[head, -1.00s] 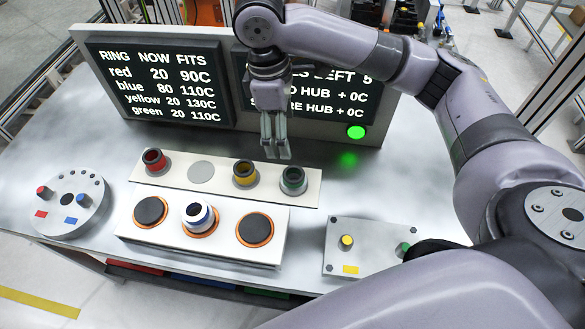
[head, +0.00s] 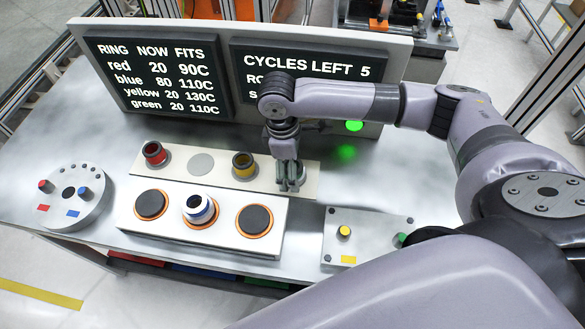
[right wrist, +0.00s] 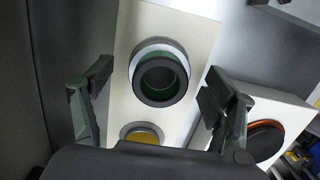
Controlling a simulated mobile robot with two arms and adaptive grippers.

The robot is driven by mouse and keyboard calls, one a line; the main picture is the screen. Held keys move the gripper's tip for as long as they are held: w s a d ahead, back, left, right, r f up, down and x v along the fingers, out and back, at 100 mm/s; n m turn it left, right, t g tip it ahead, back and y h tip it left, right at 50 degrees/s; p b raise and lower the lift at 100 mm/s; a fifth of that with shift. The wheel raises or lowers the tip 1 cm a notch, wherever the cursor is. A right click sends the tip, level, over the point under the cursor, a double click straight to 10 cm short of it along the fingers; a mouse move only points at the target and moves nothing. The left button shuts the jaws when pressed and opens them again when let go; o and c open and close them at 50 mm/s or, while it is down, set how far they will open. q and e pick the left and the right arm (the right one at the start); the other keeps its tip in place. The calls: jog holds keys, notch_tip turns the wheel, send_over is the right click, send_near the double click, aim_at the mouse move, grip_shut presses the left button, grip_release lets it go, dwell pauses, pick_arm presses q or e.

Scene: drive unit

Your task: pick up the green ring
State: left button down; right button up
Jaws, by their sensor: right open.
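The green ring (right wrist: 160,99), dark-rimmed with green inside, sits at the right end of the white strip (head: 215,186). In the right wrist view it lies between and beyond the two open fingers. My right gripper (head: 291,187) is open, pointing down over that end of the strip. In the head view it hides most of the green ring. Neither finger visibly touches the ring, but the height gap is hard to tell. My left gripper is not in view.
The yellow ring (head: 243,165) and red ring (head: 154,153) stand on the same strip, with an empty grey spot between them. A blue and white ring (head: 199,209) stands on the middle pad of the front block (head: 228,240). The display board (head: 400,48) stands behind.

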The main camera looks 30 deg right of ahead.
jog(key=shift+f, duration=0.4)
jog(key=c, duration=1.6)
